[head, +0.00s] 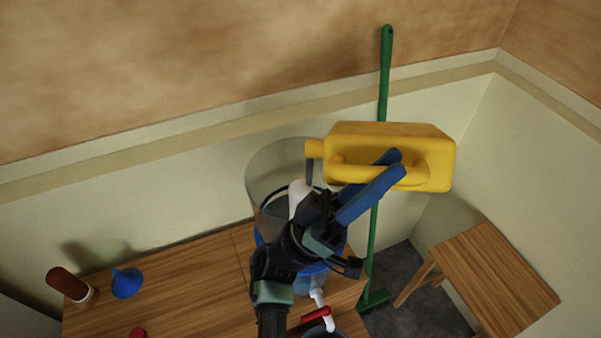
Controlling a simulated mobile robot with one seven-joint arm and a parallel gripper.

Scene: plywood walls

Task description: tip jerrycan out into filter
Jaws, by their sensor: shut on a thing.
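The yellow jerrycan (425,143) is held in the air, lying on its side with its spout to the left. My gripper (385,172) is shut on the jerrycan's handle, its blue fingers reaching across it. The filter (262,165) is a clear, open-topped cylinder with a blue lower part, standing on the wooden table. The spout end is at the filter's upper right rim. A thin dark streak hangs below the spout; I cannot tell if it is liquid. My arm hides much of the filter's front and lower part.
A blue funnel (127,283) and a brown bottle (68,284) are at the table's left. A red-handled tap (317,314) is at the front. A green broom (385,75) leans on the wall behind the jerrycan. A wooden stool (497,280) stands right.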

